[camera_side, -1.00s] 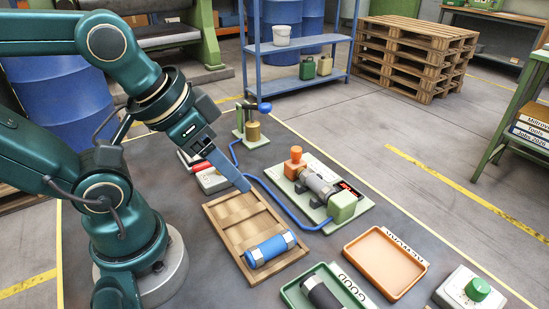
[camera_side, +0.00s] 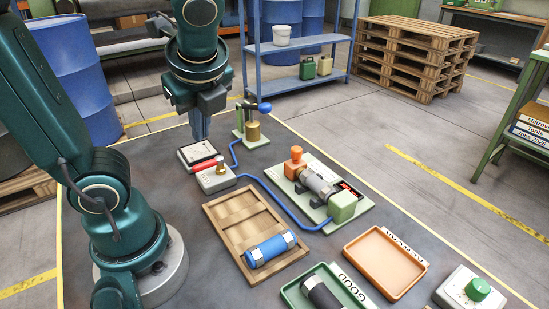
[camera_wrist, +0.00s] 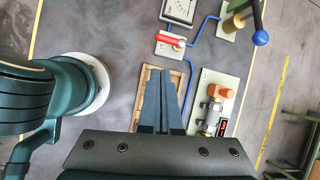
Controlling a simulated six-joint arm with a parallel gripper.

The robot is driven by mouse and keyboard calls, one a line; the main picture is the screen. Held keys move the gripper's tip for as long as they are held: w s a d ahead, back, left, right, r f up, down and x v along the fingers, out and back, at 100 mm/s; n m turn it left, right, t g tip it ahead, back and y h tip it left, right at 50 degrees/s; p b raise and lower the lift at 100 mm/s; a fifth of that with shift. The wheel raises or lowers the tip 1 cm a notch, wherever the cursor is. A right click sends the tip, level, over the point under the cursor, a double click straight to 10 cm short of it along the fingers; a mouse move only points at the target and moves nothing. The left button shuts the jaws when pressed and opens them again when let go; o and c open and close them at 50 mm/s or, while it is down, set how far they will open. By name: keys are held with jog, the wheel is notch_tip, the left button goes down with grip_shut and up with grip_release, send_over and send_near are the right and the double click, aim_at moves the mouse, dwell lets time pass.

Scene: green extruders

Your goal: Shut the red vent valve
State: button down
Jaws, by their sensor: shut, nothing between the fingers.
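The red vent valve shows as a red lever (camera_side: 205,166) on a pale block (camera_side: 216,181) with a brass fitting, behind the wooden tray. In the side view the lever lies low and points left, toward the square gauge (camera_side: 199,153). In the wrist view the red lever (camera_wrist: 169,40) sits just ahead of my fingertips.
A hand pump (camera_side: 252,132) with a blue-knobbed lever stands right of the valve. A blue hose (camera_side: 285,206) runs from the block to a fixture (camera_side: 316,187) holding a cylinder. The wooden tray (camera_side: 215,217) holds a blue cylinder (camera_side: 270,249). An orange tray (camera_side: 385,262) is at right.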

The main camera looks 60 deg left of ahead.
jog(key=w+m, duration=0.1)
jog(key=m+y, duration=0.1)
send_near(204, 164)
jog(key=shift+g, duration=0.4)
jog(key=x, duration=0.6)
jog(key=shift+w+a+f, duration=0.2)
jog(key=shift+w+f, duration=0.1)
jog(key=shift+f, duration=0.05)
